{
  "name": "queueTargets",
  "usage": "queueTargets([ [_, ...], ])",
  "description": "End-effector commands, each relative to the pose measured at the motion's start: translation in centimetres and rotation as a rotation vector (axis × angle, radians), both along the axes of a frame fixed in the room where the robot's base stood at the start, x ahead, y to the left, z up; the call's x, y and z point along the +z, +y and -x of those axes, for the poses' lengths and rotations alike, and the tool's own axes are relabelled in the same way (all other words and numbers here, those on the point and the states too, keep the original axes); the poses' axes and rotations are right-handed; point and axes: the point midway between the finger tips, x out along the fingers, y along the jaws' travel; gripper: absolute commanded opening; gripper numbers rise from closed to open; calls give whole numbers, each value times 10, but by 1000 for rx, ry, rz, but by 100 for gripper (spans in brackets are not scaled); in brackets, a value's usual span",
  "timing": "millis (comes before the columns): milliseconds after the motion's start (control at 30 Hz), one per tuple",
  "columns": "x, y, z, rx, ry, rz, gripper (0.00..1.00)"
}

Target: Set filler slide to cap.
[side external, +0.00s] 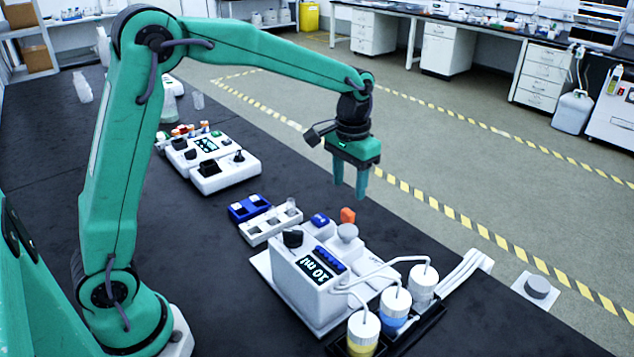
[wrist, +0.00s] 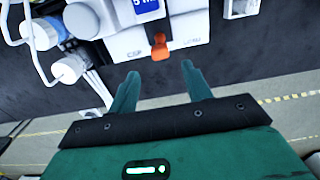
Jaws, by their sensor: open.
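In the wrist view the orange slide (wrist: 159,47) stands about midway between a CAP label (wrist: 135,53) on the left and another, blurred label (wrist: 192,41) on the right. My gripper (side external: 349,188) is open and empty above the slide in the side view. In the wrist view my gripper (wrist: 160,69) has one fingertip on either side of the slide's line, apart from it.
Tubes run from the filler to several bottles (side external: 396,303) in a black tray. A white rack (side external: 268,226) and a blue holder (side external: 247,208) stand left of the filler. Another white device (side external: 208,163) sits farther back.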

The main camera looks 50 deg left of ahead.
Motion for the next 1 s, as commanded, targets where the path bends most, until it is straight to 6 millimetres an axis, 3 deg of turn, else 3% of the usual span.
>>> queueTargets([
  [433,-11,0,-1,0,5,0,49],
  [1000,-73,0,0,-1,5,0,49],
])
